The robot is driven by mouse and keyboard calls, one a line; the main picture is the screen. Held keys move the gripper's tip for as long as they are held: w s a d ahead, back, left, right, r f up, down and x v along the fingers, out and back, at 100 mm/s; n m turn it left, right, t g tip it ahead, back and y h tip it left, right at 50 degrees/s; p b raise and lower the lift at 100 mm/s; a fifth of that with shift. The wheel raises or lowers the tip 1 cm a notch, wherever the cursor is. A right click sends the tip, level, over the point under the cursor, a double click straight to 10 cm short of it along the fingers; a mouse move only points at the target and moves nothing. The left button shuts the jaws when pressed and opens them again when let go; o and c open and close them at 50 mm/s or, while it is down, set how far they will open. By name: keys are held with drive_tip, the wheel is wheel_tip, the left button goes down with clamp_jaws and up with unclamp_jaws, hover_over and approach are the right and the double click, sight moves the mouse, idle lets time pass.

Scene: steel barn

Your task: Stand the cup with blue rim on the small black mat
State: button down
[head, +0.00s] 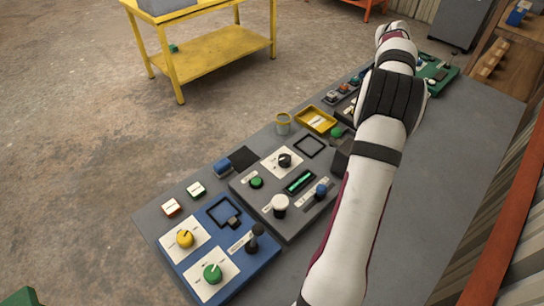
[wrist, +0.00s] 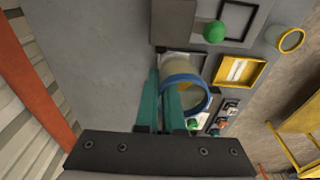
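The cup with blue rim (wrist: 180,66) is in the wrist view with its mouth towards the camera. It is not visible in the head view, where my arm covers part of the bench. My gripper (wrist: 163,92) has teal fingers reaching to the cup's left side. The right finger overlaps the blue rim and seems to be inside the mouth, with the left finger outside. The gap is narrow; whether they press on the wall is unclear. The small black mat (head: 245,157) lies flat near the bench's left edge in the head view, bare on top.
A yellow-rimmed cup (head: 283,124) stands near a yellow tray (head: 316,120). A black square frame (head: 310,146) lies on the grey control panel (head: 262,207). A blue block (head: 222,166) is beside the mat. A blue panel (head: 221,246) with knobs and a lever is nearer.

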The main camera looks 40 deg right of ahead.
drive_tip(key=w+a+r+n, duration=0.3)
drive_tip(key=w+a+r, duration=0.2)
drive_tip(key=w+a, duration=0.3)
drive_tip(key=w+a+r+n, duration=0.3)
drive_tip(key=w+a+r, duration=0.2)
drive_tip(key=w+a, duration=0.4)
drive_tip(key=w+a+r+n, duration=0.2)
drive_tip(key=a, duration=0.6)
drive_tip(key=w+a+r+n+t, duration=0.1)
drive_tip(key=a+r+n, duration=0.1)
drive_tip(key=a, duration=0.5)
drive_tip(key=w+a+r+n, duration=0.2)
drive_tip(key=a+r, duration=0.1)
drive_tip(key=a, duration=0.5)
drive_tip(key=s+d+f+m, duration=0.2)
drive_tip(key=d+f, duration=0.6)
drive_tip(key=s+d+f+m, duration=0.2)
drive_tip(key=d+f+m, duration=0.1)
drive_tip(key=d+f, duration=0.4)
drive_tip(key=s+d+f+m, duration=0.2)
drive_tip(key=d+f, duration=0.6)
drive_tip(key=d, duration=0.1)
drive_tip(key=shift+s+f, duration=0.1)
drive_tip(key=shift+f, duration=0.2)
hover_over(249, 161)
drive_tip(key=f, duration=0.7)
drive_tip(key=shift+s+f, duration=0.1)
drive_tip(key=shift+s, duration=0.15)
drive_tip(key=shift+w+a+f, duration=0.15)
drive_tip(key=shift+f, duration=1.95)
